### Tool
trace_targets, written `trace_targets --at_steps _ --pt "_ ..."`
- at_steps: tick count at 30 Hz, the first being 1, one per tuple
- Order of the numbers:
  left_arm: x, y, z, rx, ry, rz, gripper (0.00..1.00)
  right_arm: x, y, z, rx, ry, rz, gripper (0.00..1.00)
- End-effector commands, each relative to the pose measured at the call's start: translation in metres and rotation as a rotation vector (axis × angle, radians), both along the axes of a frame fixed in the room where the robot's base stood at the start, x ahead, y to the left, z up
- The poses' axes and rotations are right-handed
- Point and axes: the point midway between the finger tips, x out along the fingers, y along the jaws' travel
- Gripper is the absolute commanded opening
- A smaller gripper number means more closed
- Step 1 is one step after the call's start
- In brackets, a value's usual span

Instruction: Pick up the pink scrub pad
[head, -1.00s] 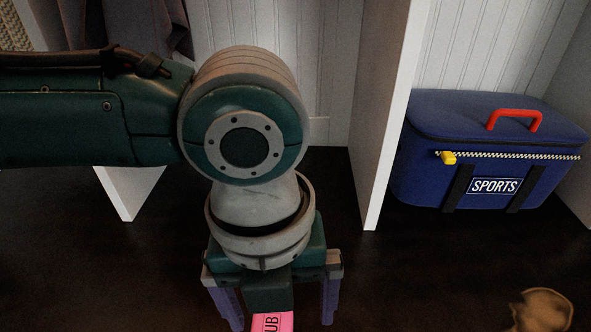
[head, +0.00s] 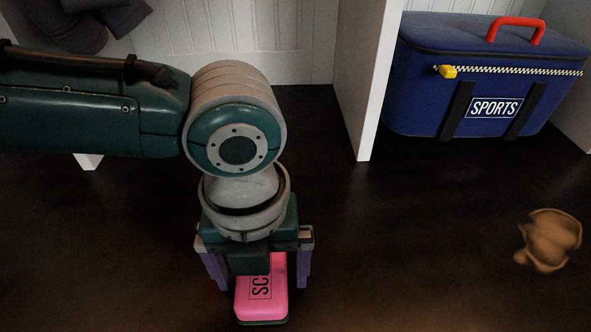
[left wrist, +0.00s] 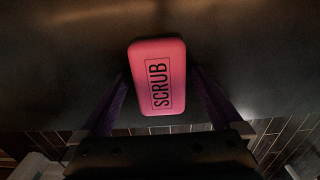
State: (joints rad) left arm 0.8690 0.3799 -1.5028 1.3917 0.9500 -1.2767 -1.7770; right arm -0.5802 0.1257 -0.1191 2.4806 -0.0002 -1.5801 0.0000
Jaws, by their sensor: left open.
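The pink scrub pad (head: 262,303) lies on the dark surface at the bottom of the head view, its far part hidden by my gripper. In the left wrist view the pad (left wrist: 157,77) shows nearly whole, with the word SCRUB on its top. My left gripper (head: 256,286) points down over the pad. Its purple fingers are open, one on each side of the pad; in the left wrist view there is a gap between the pad and each finger. I cannot tell the fingertips' exact height. My right gripper is not in view.
A blue sports bag (head: 480,82) with a red handle stands at the right in a cubby, beside a white divider (head: 366,90). A tan crumpled thing (head: 550,240) lies at the right. The dark surface between it and my gripper is clear.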

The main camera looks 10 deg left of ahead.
Motion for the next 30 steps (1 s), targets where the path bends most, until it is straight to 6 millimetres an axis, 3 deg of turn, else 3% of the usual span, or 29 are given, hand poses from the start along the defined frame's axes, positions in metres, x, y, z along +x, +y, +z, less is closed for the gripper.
trace_targets --at_steps 7,27,30 --pt "0.0000 -0.0002 -0.0006 0.000 0.000 -0.001 0.99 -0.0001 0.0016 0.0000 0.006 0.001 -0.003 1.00" --pt "-0.0001 -0.0001 -0.0005 0.000 0.000 0.000 0.23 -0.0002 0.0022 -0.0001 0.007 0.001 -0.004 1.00" --pt "0.0001 -0.0002 -0.0004 0.000 0.000 0.000 0.19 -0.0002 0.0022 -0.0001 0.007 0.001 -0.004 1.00"
